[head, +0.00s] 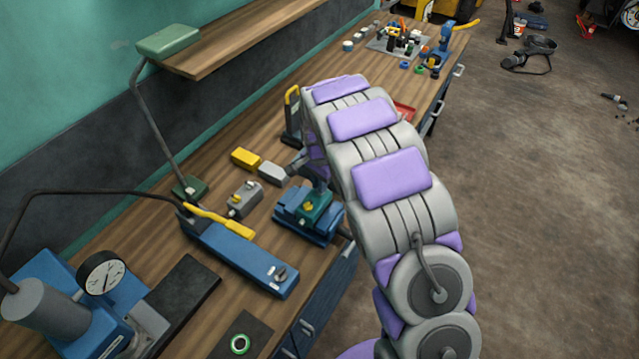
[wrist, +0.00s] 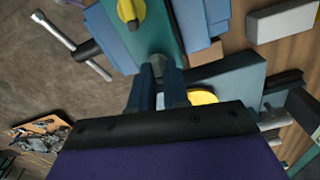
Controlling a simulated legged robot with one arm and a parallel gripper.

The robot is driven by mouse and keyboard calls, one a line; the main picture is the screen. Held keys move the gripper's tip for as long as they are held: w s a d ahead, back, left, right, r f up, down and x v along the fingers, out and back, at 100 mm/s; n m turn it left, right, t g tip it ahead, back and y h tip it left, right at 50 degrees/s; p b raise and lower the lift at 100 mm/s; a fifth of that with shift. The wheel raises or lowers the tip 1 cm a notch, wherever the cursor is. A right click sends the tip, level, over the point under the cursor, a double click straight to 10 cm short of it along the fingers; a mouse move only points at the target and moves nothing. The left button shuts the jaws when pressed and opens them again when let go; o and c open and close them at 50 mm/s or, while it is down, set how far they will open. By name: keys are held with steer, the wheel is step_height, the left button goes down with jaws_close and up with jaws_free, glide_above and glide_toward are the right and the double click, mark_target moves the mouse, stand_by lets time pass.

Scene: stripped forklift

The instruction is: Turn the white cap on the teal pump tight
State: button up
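A teal block with a yellow knob, which looks like the teal pump (head: 318,211), sits in a blue vise (head: 299,229) on the bench, just below the end of my arm. In the wrist view the teal block (wrist: 163,32) is beyond my fingertips, with its yellow knob (wrist: 131,10) at the top edge. My gripper (wrist: 158,72) points at the teal block's near end; its two dark fingers are close together. I cannot tell whether they touch or hold anything. I cannot make out a white cap; the fingers may hide it.
A blue tool with a yellow lever (head: 240,257) and a grey block (head: 244,199) are left of the vise. A yellow block (head: 245,158) lies behind. A blue press with a gauge (head: 102,276) fills the lower left. Open floor lies right.

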steer(key=o, duration=0.4)
step_height(320, 180, up, 17)
steer(key=shift+a+r+p, duration=0.1)
steer(key=shift+a+p, duration=0.05)
steer(key=shift+p, duration=0.3)
stand_by(0.5)
steer(key=s+d+n+b, duration=0.2)
steer(key=s+d, duration=0.2)
steer(key=s, duration=0.5)
steer(key=s+d+n+g+b, duration=0.1)
steer(key=s+d, duration=0.3)
steer(key=s, duration=0.5)
steer(key=s+d+n+b, duration=0.2)
steer(key=s+d, duration=0.2)
steer(key=s, duration=0.6)
steer(key=s+f+n, duration=0.1)
steer(key=s, duration=0.3)
steer(key=s+f+n+b, duration=0.1)
steer(key=s, duration=0.4)
steer(key=s+f+n, duration=0.1)
steer(key=s+f, duration=0.1)
steer(key=s, duration=0.2)
steer(key=shift+s+d+f+n+g+b, duration=0.1)
steer(key=shift+s+d+n+g+b, duration=0.15)
steer(key=shift+n+g+b, duration=0.15)
